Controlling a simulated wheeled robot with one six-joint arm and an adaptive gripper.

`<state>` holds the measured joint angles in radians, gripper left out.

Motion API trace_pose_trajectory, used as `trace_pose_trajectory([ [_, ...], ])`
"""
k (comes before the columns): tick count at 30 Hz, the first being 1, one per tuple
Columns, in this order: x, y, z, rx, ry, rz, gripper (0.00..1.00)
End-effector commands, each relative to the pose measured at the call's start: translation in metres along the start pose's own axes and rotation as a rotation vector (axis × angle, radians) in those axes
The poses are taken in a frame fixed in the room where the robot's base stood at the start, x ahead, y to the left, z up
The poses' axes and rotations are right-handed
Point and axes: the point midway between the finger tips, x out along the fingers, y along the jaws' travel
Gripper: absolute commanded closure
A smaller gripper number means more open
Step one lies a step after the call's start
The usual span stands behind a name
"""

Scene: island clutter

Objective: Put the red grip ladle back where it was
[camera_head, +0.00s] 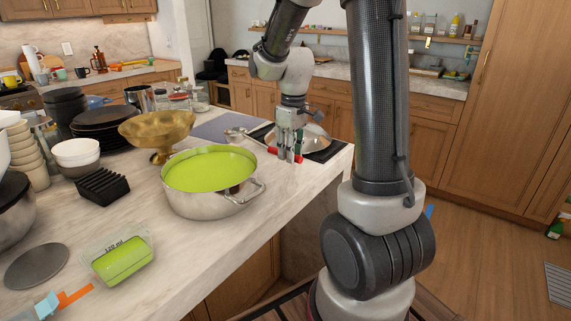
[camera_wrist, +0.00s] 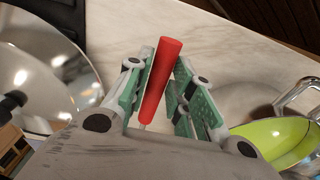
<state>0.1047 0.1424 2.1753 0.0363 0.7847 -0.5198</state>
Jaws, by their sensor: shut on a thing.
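My gripper (camera_head: 289,150) is shut on the red grip ladle, just above the counter behind the pot. In the wrist view, the ladle's red grip (camera_wrist: 160,80) runs between the two green-lined fingers (camera_wrist: 161,70), with a short piece of metal shaft below it. In the head view, red ends of the grip (camera_head: 298,158) show on both sides of the fingers. A small metal bowl (camera_head: 235,133) lies left of the gripper; I cannot tell whether it belongs to the ladle.
A steel pot (camera_head: 210,204) of green liquid stands in front of the gripper. A shiny domed lid (camera_head: 313,138) lies behind it on a dark mat. A clear container (camera_head: 122,262) of green liquid, a brass bowl (camera_head: 157,130) and a black rack (camera_head: 102,187) crowd the left. The counter's right edge is close.

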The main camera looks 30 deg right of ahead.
Motion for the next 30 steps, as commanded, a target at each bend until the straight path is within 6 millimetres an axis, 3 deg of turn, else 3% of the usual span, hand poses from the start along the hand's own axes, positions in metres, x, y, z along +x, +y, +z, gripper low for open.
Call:
trace_pose_trajectory([
  [9,0.041,0.000,0.002,0.001,-0.001,-0.001,1.00],
  [21,0.046,0.000,0.002,0.001,0.001,0.000,1.00],
  [22,0.047,0.000,0.002,0.001,0.001,0.000,0.75],
  [25,0.046,0.000,0.002,0.001,0.001,0.001,0.57],
  [30,0.046,0.000,0.002,0.001,0.001,0.001,0.55],
])
